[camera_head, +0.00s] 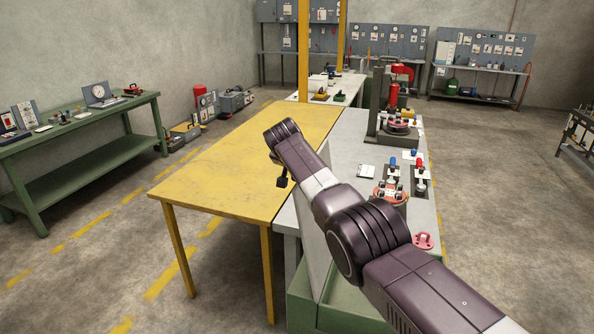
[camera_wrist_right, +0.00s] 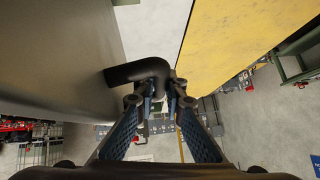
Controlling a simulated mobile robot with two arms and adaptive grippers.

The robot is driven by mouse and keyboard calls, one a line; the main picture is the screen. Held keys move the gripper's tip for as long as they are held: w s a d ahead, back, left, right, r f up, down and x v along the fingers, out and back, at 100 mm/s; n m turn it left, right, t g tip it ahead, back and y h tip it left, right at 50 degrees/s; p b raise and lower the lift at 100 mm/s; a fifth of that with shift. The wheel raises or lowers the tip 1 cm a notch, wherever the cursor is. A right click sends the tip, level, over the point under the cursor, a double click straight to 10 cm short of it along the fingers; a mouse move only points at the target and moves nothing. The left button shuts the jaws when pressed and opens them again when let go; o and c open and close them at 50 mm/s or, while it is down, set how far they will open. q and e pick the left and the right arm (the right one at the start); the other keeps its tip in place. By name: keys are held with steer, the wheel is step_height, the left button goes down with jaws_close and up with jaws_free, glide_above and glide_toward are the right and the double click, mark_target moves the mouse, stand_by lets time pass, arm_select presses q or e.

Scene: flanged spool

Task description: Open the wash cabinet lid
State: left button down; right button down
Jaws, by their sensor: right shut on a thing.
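The lid, a plain grey metal panel (camera_wrist_right: 60,50), fills the left of the right wrist view. A bent black handle (camera_wrist_right: 138,71) sticks out from its edge. My right gripper (camera_wrist_right: 163,88) is shut on this handle, with one finger on each side of its bent end. In the head view my right arm reaches in from the lower right and hides most of the cabinet. A pale upright panel (camera_head: 312,243) and a green cabinet body (camera_head: 300,312) show beside the arm. The right fingers cannot be made out clearly there. My left gripper is in neither view.
A yellow table (camera_head: 230,150) stands left of the cabinet, close to my right wrist. A grey bench (camera_head: 350,140) with a press (camera_head: 385,105), a red-based fixture (camera_head: 391,193) and small parts lies behind the arm. Open floor (camera_head: 110,240) lies to the left.

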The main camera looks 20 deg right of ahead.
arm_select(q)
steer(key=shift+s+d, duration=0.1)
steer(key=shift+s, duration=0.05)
arm_select(e)
steer(key=shift+a+f, duration=0.1)
steer(key=shift+a, duration=0.05)
steer(key=c, duration=2)
jaws_free()
steer(key=shift+o, duration=0.2)
steer(key=shift+w+f, duration=0.15)
steer(key=shift+v, duration=1.25)
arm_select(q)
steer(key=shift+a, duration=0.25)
arm_select(e)
steer(key=v, duration=0.9)
steer(key=shift+s, duration=0.2)
steer(key=shift+a, duration=0.1)
